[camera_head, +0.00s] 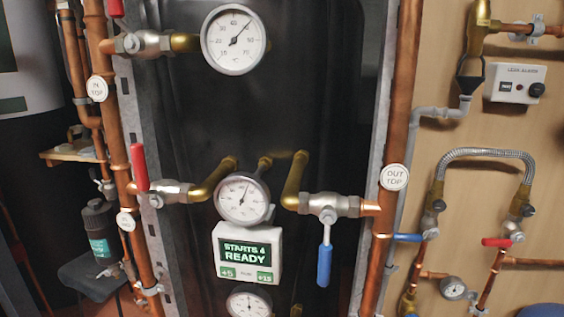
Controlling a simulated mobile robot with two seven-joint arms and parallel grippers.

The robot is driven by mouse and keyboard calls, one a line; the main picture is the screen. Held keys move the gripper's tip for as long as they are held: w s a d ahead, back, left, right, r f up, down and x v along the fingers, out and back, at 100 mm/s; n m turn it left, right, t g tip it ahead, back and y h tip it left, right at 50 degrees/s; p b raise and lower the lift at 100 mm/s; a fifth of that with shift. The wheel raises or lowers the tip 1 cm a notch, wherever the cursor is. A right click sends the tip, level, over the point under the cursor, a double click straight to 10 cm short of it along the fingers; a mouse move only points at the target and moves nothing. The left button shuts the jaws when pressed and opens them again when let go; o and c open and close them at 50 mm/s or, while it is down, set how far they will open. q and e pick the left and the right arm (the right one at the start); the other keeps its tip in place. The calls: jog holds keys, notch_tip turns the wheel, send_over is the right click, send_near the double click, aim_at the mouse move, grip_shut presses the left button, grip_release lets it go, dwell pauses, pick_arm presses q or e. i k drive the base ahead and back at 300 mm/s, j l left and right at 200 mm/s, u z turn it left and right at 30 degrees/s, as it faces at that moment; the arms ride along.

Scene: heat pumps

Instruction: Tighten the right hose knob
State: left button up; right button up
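A grey braided hose (487,154) arches between two brass fittings on the wooden board at the right. The right hose knob (527,210) is small and dark and sits at the lower right end of the hose. The left hose knob (438,206) is a similar dark knob at the hose's left end. How tight either knob is cannot be seen. Neither of my grippers is in view.
Below the hose are a blue lever (408,238) and a red lever (496,242). A white alarm box (514,84) is mounted above. A copper pipe tagged OUT TOP (395,177) stands left of the hose. The space in front of the hose looks clear.

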aim_at(526, 210)
jog(key=k+j+z, duration=0.1)
jog(key=z, duration=1.35)
